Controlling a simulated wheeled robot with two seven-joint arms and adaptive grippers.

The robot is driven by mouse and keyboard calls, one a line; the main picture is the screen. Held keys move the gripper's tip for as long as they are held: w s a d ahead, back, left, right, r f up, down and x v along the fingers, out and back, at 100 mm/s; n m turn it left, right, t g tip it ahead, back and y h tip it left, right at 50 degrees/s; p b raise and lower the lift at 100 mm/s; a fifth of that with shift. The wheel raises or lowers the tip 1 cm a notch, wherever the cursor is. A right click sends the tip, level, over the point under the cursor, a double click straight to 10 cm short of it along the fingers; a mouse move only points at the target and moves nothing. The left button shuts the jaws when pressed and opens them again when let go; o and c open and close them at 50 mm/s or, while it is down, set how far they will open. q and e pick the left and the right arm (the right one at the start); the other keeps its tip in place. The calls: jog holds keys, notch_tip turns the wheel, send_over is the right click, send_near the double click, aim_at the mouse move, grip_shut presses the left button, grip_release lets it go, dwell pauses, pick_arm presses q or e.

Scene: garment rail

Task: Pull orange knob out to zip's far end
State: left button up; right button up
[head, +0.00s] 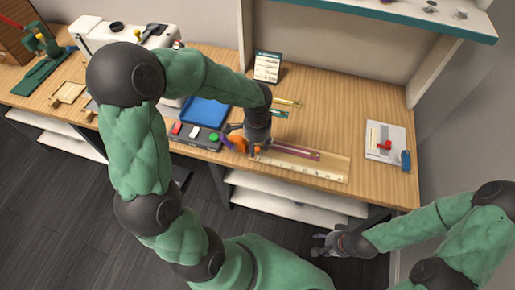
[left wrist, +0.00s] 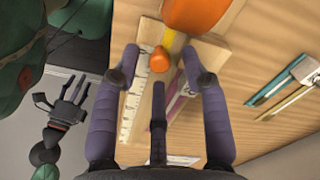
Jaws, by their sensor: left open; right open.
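A small orange knob (left wrist: 159,60) sits near one end of a pale wooden board with a ruler scale (left wrist: 131,108), beside a yellow strip. A pink-purple zip strip (head: 296,152) runs along the board (head: 325,172) near the table's front edge. My left gripper (head: 247,146) is over the board's left end; in the left wrist view its open fingers (left wrist: 161,64) are either side of the knob, with no grip seen. Whether they touch it I cannot tell. My right gripper (head: 322,243) is open and empty, in front of and below the table edge.
A larger orange object (left wrist: 195,12) is just beyond the knob. A dark tray with coloured blocks (head: 196,137) and a blue tray (head: 205,112) lie left of the board. Yellow and teal strips (head: 284,103) lie behind. A white card with a red piece (head: 384,143) is at right.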

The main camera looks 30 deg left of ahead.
pick_arm(q)
jog(key=shift+f, duration=0.5)
grip_shut()
jog(key=w+d, duration=0.1)
jog(key=d, duration=0.5)
jog(key=w+d+p, duration=0.1)
jog(key=w+d, duration=0.1)
jog(key=d, duration=0.5)
jog(key=w+d+p, duration=0.1)
jog(key=d, duration=0.5)
jog(key=shift+w+d, duration=0.25)
jog(key=shift+w, duration=0.1)
grip_release()
